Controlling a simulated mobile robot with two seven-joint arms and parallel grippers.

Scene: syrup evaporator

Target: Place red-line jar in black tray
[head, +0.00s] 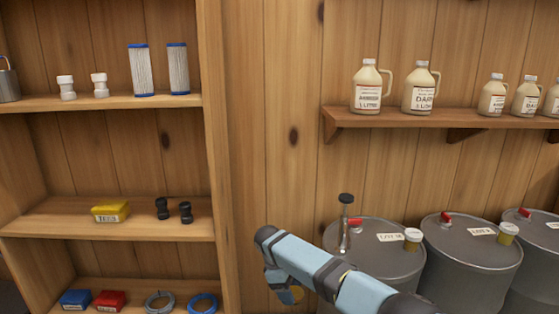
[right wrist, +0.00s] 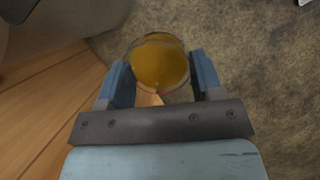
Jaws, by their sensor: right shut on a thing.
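My right gripper (head: 277,284) hangs at the bottom centre of the head view, in front of the wooden wall. In the right wrist view its two fingers (right wrist: 161,75) are shut on a round clear jar with amber contents (right wrist: 158,64), held above a grey-brown floor. No black tray is in view. My left gripper is not in view.
Grey drums (head: 375,252) stand at the right, with white-lidded amber jars (head: 412,240) on top. A wooden shelf unit (head: 218,160) holding filters, boxes and coils stands at the left. A wall shelf (head: 440,118) above the drums carries several syrup jugs.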

